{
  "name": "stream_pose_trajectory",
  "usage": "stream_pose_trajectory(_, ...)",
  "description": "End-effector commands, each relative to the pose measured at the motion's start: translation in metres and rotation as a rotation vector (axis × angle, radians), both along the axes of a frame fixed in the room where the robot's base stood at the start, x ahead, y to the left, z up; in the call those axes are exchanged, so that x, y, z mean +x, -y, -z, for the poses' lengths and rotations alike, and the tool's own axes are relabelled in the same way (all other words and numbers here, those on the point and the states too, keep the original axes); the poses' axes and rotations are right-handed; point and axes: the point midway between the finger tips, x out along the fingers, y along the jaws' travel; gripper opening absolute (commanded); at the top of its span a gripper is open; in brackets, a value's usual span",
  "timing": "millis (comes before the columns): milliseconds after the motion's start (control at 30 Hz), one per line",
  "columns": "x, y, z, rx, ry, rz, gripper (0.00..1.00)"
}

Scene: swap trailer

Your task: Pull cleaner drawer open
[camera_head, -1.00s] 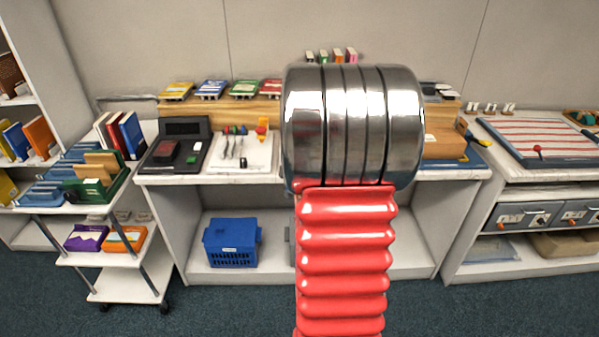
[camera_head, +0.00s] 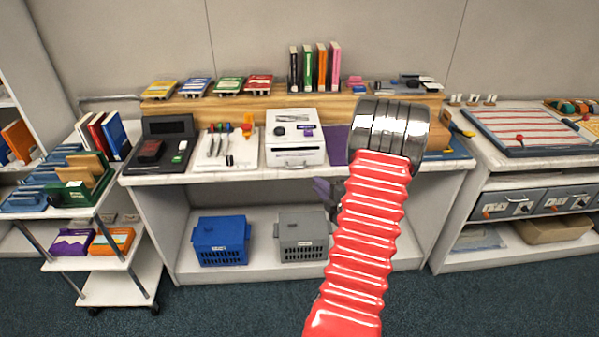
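A white box-shaped unit (camera_head: 297,141) stands on the middle bench, with small dark and purple items on its top. Its front carries a drawer with a small handle (camera_head: 296,165); the drawer looks shut. My red ribbed arm with a metal end rises to the right of the unit. A dark and purple shape, seemingly part of my gripper (camera_head: 326,191), shows left of the arm, below the bench top's front edge and apart from the handle. The arm hides the rest, so I cannot see the fingertips clearly.
A tool tray (camera_head: 225,147) stands left of the unit, and a purple panel lies at its right. A blue crate (camera_head: 221,242) and a grey crate (camera_head: 303,237) sit on the shelf below. Grey drawers (camera_head: 530,203) are at the right. The floor in front is clear.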

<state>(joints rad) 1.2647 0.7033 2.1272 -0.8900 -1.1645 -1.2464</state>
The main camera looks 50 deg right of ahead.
Motion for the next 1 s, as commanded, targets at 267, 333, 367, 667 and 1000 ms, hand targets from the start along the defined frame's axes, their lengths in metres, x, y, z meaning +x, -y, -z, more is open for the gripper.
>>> stream_pose_trajectory(267, 0.003, 0.001, 0.001, 0.001, -0.002, 0.000, 0.16)
stream_pose_trajectory(333, 0.007, 0.003, 0.002, 0.001, -0.002, -0.001, 0.16)
stream_pose_trajectory(367, 0.010, 0.004, 0.002, 0.000, -0.002, -0.001, 0.16)
stream_pose_trajectory(667, 0.046, 0.021, 0.011, 0.002, -0.001, -0.001, 0.16)
stream_pose_trajectory(1000, 0.092, 0.043, 0.021, 0.001, -0.001, -0.002, 0.16)
